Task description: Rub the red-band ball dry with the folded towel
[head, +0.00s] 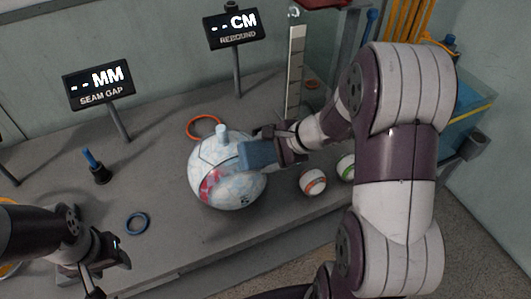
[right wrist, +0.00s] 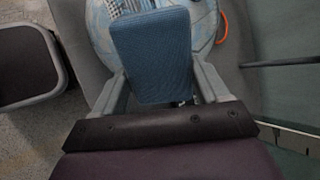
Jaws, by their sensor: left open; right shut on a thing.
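A large pale blue and white ball (head: 215,165) with a red-pink patch low on its left side sits on the grey bench in the head view. Its edge also shows behind the towel in the right wrist view (right wrist: 98,28). My right gripper (head: 280,151) is shut on the folded blue towel (head: 257,155), which also fills the middle of the right wrist view (right wrist: 152,55). The towel overlaps the ball's right side; I cannot tell whether it touches. My left gripper (head: 107,270) is open and empty at lower left, apart from the ball.
Two small banded balls, orange (head: 313,182) and green (head: 345,168), sit right of the large ball. An orange ring (head: 203,118) lies behind it, a blue ring (head: 137,223) left of it. Seam gap (head: 99,85) and rebound (head: 234,30) displays stand behind. A blue-topped peg (head: 97,170) stands at left.

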